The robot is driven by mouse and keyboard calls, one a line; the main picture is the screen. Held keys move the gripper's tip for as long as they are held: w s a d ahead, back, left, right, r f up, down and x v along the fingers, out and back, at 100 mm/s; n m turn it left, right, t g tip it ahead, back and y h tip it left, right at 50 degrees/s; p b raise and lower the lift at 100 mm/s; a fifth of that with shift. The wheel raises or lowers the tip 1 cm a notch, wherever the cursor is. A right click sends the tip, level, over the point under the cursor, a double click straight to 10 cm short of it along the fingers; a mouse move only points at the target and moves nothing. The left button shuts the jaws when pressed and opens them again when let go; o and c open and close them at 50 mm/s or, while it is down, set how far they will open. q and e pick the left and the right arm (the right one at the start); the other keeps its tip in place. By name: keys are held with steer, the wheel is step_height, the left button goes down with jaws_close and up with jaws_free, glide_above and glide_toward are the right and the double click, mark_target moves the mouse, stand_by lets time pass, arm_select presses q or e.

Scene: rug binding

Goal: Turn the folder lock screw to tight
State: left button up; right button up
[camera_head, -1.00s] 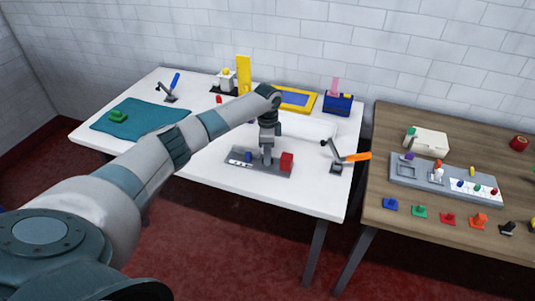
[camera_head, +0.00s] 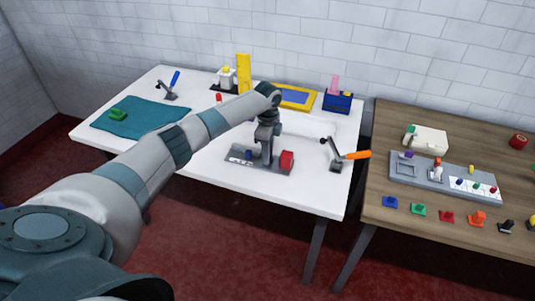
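A grey plate (camera_head: 271,168) lies on the white table in front of my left arm. It carries a red block (camera_head: 286,159) at its right end, a small blue knob (camera_head: 249,154) left of its middle and a white marked strip at its left end. I cannot tell for sure which part is the folder lock screw. My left gripper (camera_head: 266,157) points down over the middle of the plate, between the blue knob and the red block. Its fingers are too small and dark to show whether they are open or touching anything. My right gripper is out of view.
An orange-handled clamp (camera_head: 345,156) stands right of the plate. A teal cloth (camera_head: 138,118) with a green piece lies at the left. A yellow frame (camera_head: 295,97) and a blue box (camera_head: 338,102) are behind. A wooden table (camera_head: 430,221) with several coloured pieces stands at the right.

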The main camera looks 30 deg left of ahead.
arm_select(q)
steer(key=shift+o, duration=0.5)
steer(key=shift+r, duration=0.6)
step_height(320, 180, up, 16)
steer(key=b, duration=0.4)
